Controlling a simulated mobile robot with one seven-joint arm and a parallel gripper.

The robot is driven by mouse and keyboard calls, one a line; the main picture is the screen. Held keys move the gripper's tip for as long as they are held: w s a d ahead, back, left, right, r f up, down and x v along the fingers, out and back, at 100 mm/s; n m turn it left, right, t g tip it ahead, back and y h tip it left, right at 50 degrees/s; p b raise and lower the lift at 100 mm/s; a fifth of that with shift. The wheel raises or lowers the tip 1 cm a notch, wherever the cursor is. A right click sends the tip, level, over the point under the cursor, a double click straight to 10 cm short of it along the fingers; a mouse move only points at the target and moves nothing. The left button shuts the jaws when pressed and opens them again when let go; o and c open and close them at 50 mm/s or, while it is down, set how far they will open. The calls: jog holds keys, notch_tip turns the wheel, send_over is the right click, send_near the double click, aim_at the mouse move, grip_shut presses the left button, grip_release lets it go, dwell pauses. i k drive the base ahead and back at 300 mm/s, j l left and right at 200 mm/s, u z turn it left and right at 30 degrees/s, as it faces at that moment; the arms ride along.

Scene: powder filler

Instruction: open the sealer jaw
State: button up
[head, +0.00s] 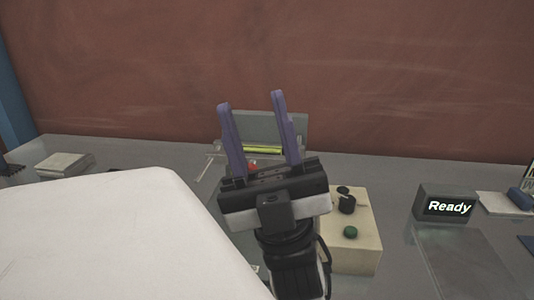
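My gripper (250,99) is in the middle of the head view, with its two purple fingers pointing up and away. The fingers are spread wide apart and nothing shows held between them. Behind them is what looks like the sealer, with an upright grey plate (262,125) and a yellow-green strip (262,150) along its lower edge. A small red part (252,164) shows low between the fingers. My gripper hides much of the sealer's front, so I cannot tell how the jaw stands or whether a finger touches it.
A cream box (352,255) with black knobs and a green button (351,232) stands right of my gripper. A dark display (446,206) reads "Ready". A stack of flat pale sheets (64,163) lies at the left. A reddish wall (400,80) rises behind the grey table.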

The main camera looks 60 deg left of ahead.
aim_at(255, 161)
jog(key=u, duration=1.6)
jog(key=l, duration=0.6)
jog(key=k+l+u, duration=0.1)
jog(key=l, duration=0.5)
